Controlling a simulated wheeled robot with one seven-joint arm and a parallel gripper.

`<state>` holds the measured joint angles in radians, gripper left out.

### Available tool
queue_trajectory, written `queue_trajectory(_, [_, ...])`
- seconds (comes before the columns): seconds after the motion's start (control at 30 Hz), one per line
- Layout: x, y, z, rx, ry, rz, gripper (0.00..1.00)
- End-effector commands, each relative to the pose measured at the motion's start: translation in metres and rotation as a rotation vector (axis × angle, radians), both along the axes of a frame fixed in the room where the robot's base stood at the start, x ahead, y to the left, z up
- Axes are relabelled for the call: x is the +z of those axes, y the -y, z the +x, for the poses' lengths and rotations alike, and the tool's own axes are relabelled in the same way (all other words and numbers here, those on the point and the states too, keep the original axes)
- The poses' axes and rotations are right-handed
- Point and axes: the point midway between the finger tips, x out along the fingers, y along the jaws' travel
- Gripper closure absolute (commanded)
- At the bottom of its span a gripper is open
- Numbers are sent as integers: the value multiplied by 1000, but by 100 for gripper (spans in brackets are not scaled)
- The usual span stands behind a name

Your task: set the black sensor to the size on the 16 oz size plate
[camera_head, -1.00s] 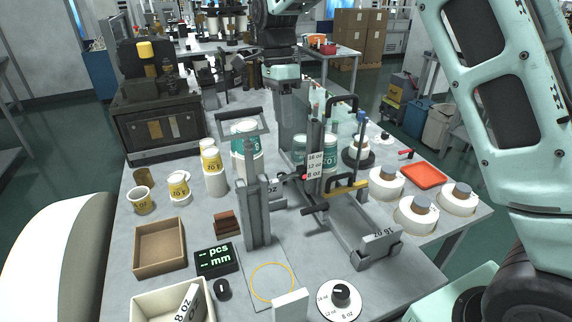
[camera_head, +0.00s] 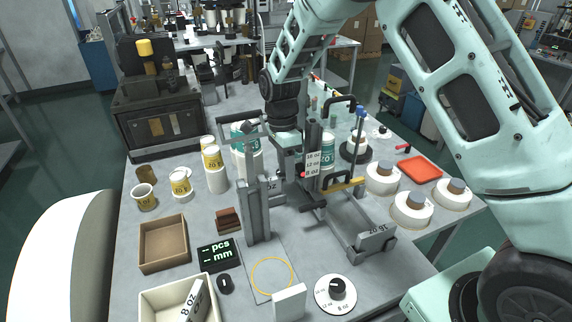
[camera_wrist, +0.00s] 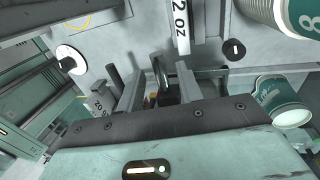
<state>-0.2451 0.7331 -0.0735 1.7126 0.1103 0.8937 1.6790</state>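The black sensor (camera_head: 297,175), small with a red dot, sits on an upright post with a label strip (camera_head: 314,163) reading 16 oz, 12 oz and 8 oz. Its red dot is level with the 8 oz mark. The 16 oz size plate (camera_head: 376,242) stands at the front end of the grey fixture, its text upside down; it seems to show in the wrist view (camera_wrist: 98,101). My gripper (camera_head: 288,168) is just behind and left of the post. In the wrist view its fingers (camera_wrist: 160,92) are apart, with dark fixture parts between or beyond them; contact is unclear.
An 8 oz plate (camera_head: 192,301) lies in a pale bin (camera_head: 152,300). A 12 oz plate (camera_wrist: 181,28) shows in the wrist view. Cup stacks (camera_head: 247,150) and white rolls (camera_head: 412,211) flank the fixture.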

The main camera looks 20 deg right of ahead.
Motion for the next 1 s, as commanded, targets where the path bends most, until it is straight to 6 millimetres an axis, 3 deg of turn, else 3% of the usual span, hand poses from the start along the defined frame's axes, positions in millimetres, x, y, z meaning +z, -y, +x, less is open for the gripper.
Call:
queue_trajectory(0.13, [0,0,0,0,0,0,67])
queue_trajectory(0.27, [0,0,0,0,0,0,100])
queue_trajectory(0.47, [4,0,0,0,0,0,100])
queue_trajectory(0.8, [52,0,1,1,2,-1,100])
queue_trajectory(1.0, [51,0,1,1,1,-1,100])
